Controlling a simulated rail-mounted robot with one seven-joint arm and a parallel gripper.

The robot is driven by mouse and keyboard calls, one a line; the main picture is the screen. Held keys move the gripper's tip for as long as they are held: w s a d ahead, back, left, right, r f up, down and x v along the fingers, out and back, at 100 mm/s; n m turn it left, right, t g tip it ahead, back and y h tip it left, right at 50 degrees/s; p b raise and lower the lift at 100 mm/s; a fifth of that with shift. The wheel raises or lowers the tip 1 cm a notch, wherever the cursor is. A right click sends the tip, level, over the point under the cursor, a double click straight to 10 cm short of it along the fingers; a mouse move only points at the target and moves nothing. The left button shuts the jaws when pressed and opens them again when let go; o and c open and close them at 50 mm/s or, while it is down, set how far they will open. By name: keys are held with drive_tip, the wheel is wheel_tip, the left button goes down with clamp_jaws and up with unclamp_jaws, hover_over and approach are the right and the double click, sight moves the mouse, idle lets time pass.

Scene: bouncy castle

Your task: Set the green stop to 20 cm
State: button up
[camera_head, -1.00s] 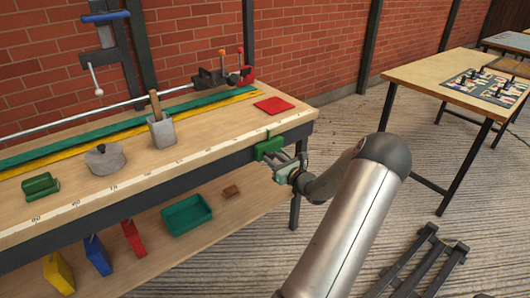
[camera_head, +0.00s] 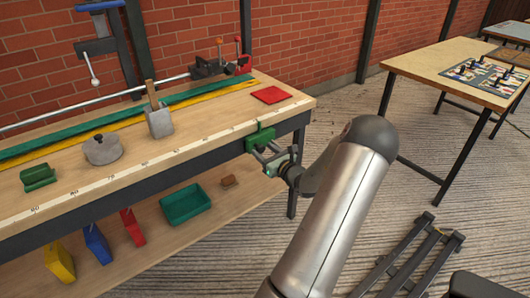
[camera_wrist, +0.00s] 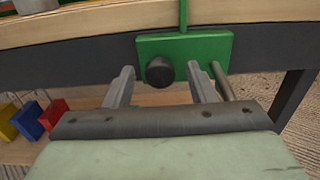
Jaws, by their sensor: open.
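The green stop (camera_head: 260,137) sits on the front edge of the workbench, near its right end. In the wrist view its green plate (camera_wrist: 205,48) faces me, with a round dark knob (camera_wrist: 160,72) sticking out and a thin metal rod (camera_wrist: 222,82) at its right. My gripper (camera_wrist: 160,80) is open at the stop, its fingers to the left and right of the knob with gaps showing. In the head view my gripper (camera_head: 270,159) is just in front of the stop. A numbered scale (camera_head: 110,180) runs along the bench's front edge; the numbers near the stop are too small to read.
On the bench stand a red pad (camera_head: 271,95), a grey holder (camera_head: 160,122), a grey round weight (camera_head: 103,150) and a green block (camera_head: 38,177). A green tray (camera_head: 186,203) lies on the shelf below. A games table (camera_head: 430,66) stands at the right.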

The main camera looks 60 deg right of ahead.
drive_tip(key=p+v, duration=0.1)
drive_tip(key=v, duration=1.6)
drive_tip(key=shift+s, duration=0.2)
drive_tip(key=w+a+r+n+g+y+p, duration=0.1)
drive_tip(key=w+a+r+n+y+p, duration=0.1)
drive_tip(key=w+a+r+n+y, duration=0.25)
drive_tip(key=w+a+r+n+y+p, duration=0.1)
drive_tip(key=w+a+r+n+y, duration=0.1)
drive_tip(key=w+a+n+y, duration=0.4)
drive_tip(key=w+a+r+n+g+y+p, duration=0.2)
drive_tip(key=w+a+n+g, duration=0.15)
drive_tip(key=a, duration=0.55)
drive_tip(key=w+a+r+n+g+y+p, duration=0.2)
drive_tip(key=a+r+n+g+y, duration=0.15)
drive_tip(key=a, duration=0.65)
drive_tip(key=s+a+r+n+g+h+p, duration=0.4)
drive_tip(key=s+a+r+n+h, duration=0.15)
drive_tip(key=a+n, duration=0.45)
drive_tip(key=s+a+r+n+g+h+p, duration=0.5)
drive_tip(key=a+n, duration=0.3)
drive_tip(key=n, duration=0.5)
wheel_tip(320, 180, down, 14)
drive_tip(key=b, duration=1.4)
drive_tip(key=shift+d+r+y, duration=0.2)
drive_tip(key=shift+d+y, duration=0.15)
drive_tip(key=shift+d, duration=0.1)
